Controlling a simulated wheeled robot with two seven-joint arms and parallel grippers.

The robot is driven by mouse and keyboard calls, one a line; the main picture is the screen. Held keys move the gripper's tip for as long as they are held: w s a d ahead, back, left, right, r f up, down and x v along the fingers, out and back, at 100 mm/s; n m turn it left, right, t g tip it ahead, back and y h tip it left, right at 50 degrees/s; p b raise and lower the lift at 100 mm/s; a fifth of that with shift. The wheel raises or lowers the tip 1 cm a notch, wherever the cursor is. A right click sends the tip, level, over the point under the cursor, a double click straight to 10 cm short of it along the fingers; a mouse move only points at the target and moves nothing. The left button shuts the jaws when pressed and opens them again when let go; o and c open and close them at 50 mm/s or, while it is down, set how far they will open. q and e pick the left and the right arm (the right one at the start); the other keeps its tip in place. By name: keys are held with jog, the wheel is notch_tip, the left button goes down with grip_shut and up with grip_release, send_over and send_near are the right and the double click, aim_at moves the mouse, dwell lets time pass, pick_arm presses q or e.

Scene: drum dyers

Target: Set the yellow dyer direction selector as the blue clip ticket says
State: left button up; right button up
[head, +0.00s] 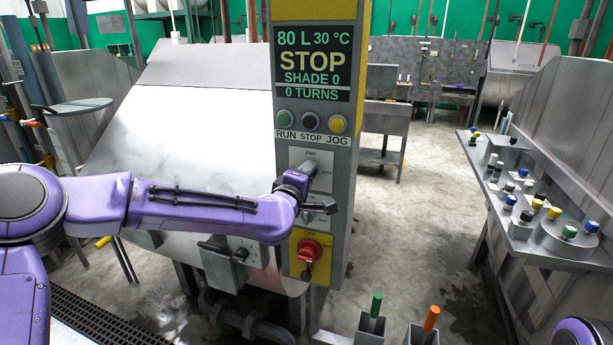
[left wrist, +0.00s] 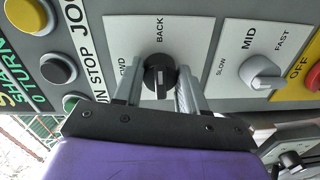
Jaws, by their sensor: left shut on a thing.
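The yellow dyer's control post (head: 340,215) stands at the middle of the head view, its screen (head: 314,65) reading STOP. My left gripper (head: 312,186) is at the post's front, over the plate below the RUN, STOP and JOG buttons. In the left wrist view the black direction selector (left wrist: 160,76) sits between the fingers of that gripper (left wrist: 158,88), shut on it. BACK shows beside the knob; FWD is partly hidden by a finger. A white line marks the knob; which way it points is unclear. I cannot make out the blue clip ticket. My right gripper is out of view.
A grey MID/SLOW/FAST knob (left wrist: 263,72) is close beside the selector. A red knob (head: 309,250) on a yellow plate is lower on the post. A bench (head: 515,240) with several colored knobs stands at right.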

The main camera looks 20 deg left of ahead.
pick_arm(q)
jog(key=shift+f+m, duration=0.1)
jog(key=shift+m, duration=0.3)
jog(key=o, duration=1.1)
jog(key=shift+c, duration=0.2)
jog(key=shift+d, duration=0.1)
jog(key=s+b, duration=0.3)
jog(key=s, duration=0.7)
jog(key=shift+s+a+r, duration=0.2)
jog(key=shift+s+r, duration=0.05)
